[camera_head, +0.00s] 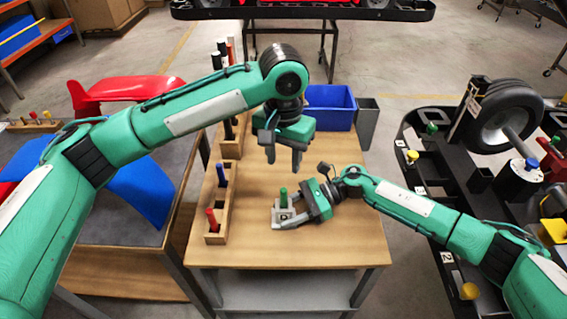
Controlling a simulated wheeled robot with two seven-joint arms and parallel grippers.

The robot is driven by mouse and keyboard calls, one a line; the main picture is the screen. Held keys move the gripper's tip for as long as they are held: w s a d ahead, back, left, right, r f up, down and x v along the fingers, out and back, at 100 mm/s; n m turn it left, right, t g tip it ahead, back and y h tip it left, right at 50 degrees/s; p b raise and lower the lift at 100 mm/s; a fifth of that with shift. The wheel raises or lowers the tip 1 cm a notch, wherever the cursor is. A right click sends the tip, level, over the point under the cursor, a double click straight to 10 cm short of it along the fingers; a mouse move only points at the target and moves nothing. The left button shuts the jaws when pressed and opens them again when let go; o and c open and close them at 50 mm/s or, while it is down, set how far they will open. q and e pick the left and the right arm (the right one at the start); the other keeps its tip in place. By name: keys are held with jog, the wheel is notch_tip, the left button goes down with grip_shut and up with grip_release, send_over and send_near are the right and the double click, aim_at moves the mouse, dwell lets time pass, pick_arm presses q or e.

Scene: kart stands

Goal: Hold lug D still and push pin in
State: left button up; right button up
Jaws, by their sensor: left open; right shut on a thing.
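A small grey block, apparently lug D (277,214), sits on the wooden table toward its front middle. A green pin (283,196) stands upright at the lug; how deep it sits I cannot tell. My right gripper (288,215) comes in from the right, low over the table, and is shut on the lug. My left gripper (284,162) points down above and behind the lug and pin. Its fingers are apart and empty, clear of the pin. No letter on the lug can be read.
A wooden rack (218,225) with a blue and a red pin stands at the table's left edge. A blue bin (330,105) and a grey bin (367,122) are at the back. A dark stand with a wheel (504,118) is on the right. The table's front is clear.

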jog(key=o, duration=1)
